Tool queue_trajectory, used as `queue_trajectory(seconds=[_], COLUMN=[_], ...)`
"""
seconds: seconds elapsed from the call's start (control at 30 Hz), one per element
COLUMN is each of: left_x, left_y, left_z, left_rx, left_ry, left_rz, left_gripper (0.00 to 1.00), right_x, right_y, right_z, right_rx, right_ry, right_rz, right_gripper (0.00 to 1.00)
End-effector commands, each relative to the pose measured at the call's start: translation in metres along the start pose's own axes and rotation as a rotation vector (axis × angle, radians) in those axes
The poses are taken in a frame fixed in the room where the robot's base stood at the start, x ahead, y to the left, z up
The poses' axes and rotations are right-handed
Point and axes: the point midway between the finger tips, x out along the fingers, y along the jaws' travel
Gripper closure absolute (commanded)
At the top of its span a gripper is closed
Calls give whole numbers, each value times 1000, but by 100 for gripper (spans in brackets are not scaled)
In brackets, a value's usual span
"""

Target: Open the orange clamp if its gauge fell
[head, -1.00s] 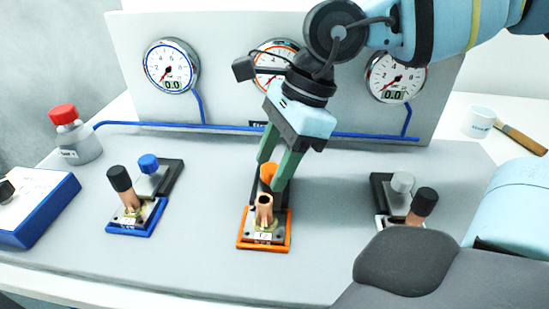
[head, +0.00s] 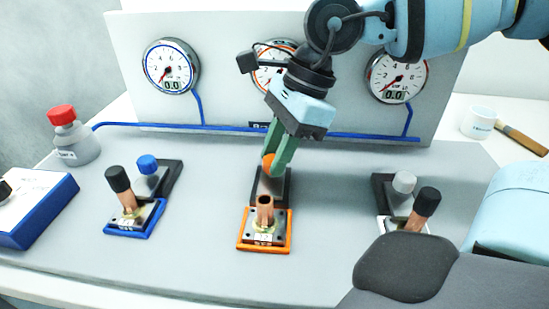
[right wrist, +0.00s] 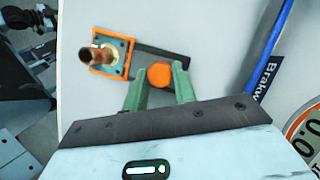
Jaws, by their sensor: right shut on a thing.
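The orange clamp has an orange-rimmed base (head: 243,243) with a copper pipe stub (head: 264,211) standing up from it. Behind the stub is its orange knob (head: 268,164), also in the right wrist view (right wrist: 159,76). My right gripper (head: 279,158) is shut on this knob, one green finger on each side in the right wrist view (right wrist: 160,84). The orange-rimmed gauge (head: 268,54) on the back panel is partly covered by my right gripper; its needle slants low left and its digital readout is hidden. My left gripper is out of view.
A blue clamp (head: 150,212) stands left and a grey-knobbed clamp (head: 403,183) right. A blue-rimmed gauge (head: 170,62) and a white gauge (head: 397,75) reading 0.0 flank the orange one. A red-capped bottle (head: 75,140), mug (head: 478,122) and blue box (head: 35,210) stand at the sides.

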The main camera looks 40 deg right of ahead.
Motion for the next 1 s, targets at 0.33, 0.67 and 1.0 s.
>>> queue_trajectory(seconds=[0.33, 0.67, 1.0], left_x=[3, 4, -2], left_y=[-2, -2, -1], left_z=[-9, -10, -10], left_rx=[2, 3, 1], left_ry=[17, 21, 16], left_rz=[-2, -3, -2], left_gripper=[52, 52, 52], right_x=[-2, -2, -45], right_y=[-5, -3, -4], right_z=[-1, -1, 0], right_rx=[1, 1, 1], right_ry=[1, 1, -2], right_rz=[-13, -10, -15], right_gripper=[57, 51, 51])
